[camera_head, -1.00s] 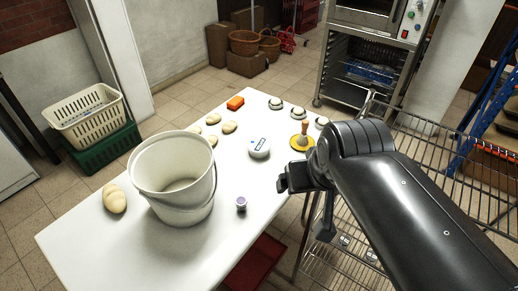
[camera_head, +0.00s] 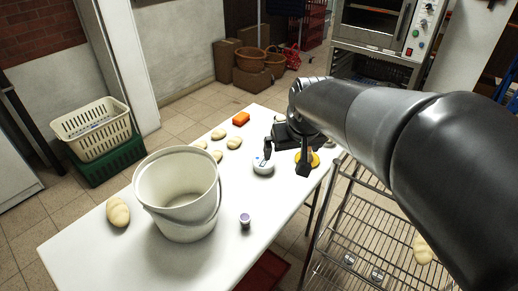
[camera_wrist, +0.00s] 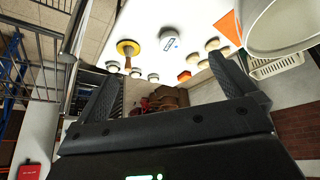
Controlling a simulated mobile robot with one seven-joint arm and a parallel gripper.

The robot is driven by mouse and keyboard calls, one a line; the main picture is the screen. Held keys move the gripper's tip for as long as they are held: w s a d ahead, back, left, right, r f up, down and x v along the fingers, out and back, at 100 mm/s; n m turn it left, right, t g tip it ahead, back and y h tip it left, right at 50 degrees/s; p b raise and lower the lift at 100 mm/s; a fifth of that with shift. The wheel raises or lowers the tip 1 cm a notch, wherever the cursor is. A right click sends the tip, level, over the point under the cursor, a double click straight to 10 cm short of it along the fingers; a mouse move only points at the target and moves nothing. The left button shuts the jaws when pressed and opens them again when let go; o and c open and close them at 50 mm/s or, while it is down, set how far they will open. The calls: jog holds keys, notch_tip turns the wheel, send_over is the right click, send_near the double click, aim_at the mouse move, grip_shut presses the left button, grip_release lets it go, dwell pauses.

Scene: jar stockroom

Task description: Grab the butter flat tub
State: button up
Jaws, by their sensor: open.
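The butter flat tub appears to be the low, round white tub (camera_head: 262,167) with a blue label on its lid, standing upright on the white table. Its label wording is too small to read. It also shows in the wrist view (camera_wrist: 170,42), beyond the fingers and near the middle. My gripper (camera_head: 286,160) is open and empty, above the table just right of the tub in the head view. One finger overlaps the tub's upper edge in that picture; I cannot tell whether they touch. Both spread fingers show in the wrist view (camera_wrist: 166,80).
A yellow disc with a wooden handle (camera_wrist: 128,48) stands near the tub. A wire rack (camera_head: 350,215) stands right.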

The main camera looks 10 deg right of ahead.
jog(key=w+f+n, duration=0.1)
jog(key=w+f, duration=0.4)
jog(key=w, duration=0.3)
jog(key=w+f, duration=0.4)
jog(key=w, duration=0.4)
jog(key=g+y, duration=0.1)
send_near(264, 160)
jog(key=shift+n, duration=0.3)
jog(key=x, duration=0.3)
jog(key=s+x, duration=0.1)
jog(key=x, duration=0.1)
jog(key=shift+d+f, duration=0.15)
jog(key=shift+d, duration=0.1)
jog(key=x, duration=0.4)
jog(key=shift+w+a, duration=0.3)
jog(key=shift+a, duration=0.05)
jog(key=shift+w+f, duration=0.3)
jog(key=shift+f, duration=0.1)
jog(key=c, duration=1)
jog(key=shift+o, duration=0.2)
jog(key=shift+r, duration=0.15)
